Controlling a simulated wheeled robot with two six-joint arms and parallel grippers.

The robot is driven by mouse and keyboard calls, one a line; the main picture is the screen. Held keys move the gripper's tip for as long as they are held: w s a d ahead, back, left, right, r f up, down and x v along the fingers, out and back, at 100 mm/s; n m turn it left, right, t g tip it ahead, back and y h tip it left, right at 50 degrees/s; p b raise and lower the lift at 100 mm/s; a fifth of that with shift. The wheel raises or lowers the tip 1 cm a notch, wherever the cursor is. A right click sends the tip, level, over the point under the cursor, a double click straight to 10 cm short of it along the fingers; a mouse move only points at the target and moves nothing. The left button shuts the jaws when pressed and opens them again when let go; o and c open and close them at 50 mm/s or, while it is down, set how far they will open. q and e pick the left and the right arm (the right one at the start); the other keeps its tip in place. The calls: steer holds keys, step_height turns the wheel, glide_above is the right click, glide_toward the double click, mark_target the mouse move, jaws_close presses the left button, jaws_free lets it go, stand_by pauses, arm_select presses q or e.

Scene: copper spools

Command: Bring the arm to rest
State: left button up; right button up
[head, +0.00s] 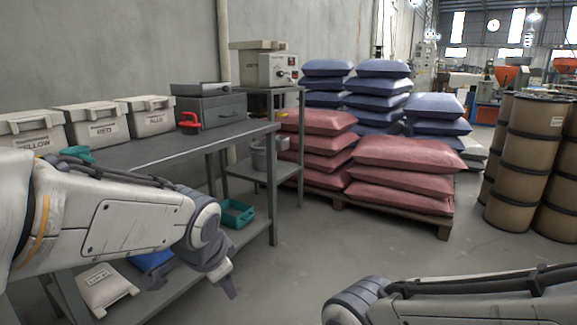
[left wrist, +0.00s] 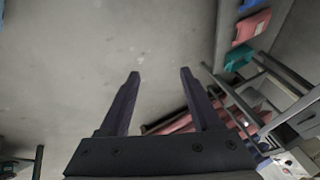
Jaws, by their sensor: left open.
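My left arm comes in from the left in the head view and reaches over the front of the grey workbench (head: 168,150). My left gripper (head: 229,287) hangs down in front of the bench, above the floor. In the left wrist view both fingers of the gripper (left wrist: 160,76) are spread apart, with nothing between them but bare floor beyond. My right arm shows at the lower right of the head view, with its gripper out of the picture.
Lidded boxes (head: 150,116) and a red scoop (head: 190,122) stand on the bench. A teal bin (head: 237,213) sits on its lower shelf. The middle floor (head: 330,255) is clear.

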arm_select(q)
steer(key=s+d+f+n+g+h+p, duration=0.1)
steer(key=s+d+f+g+p, duration=0.2)
steer(key=s, duration=0.8)
steer(key=s+d+n+g, duration=0.1)
steer(key=s+d+g, duration=0.2)
steer(key=s+d, duration=0.55)
step_height(320, 180, up, 36)
steer(key=s+a+p, duration=0.1)
steer(key=a+p, duration=0.2)
steer(key=p, duration=3.3)
steer(key=shift+s, duration=0.35)
arm_select(e)
step_height(320, 180, up, 40)
arm_select(q)
steer(key=shift+c, duration=0.3)
arm_select(e)
steer(key=shift+f, duration=0.1)
steer(key=shift+c, duration=0.3)
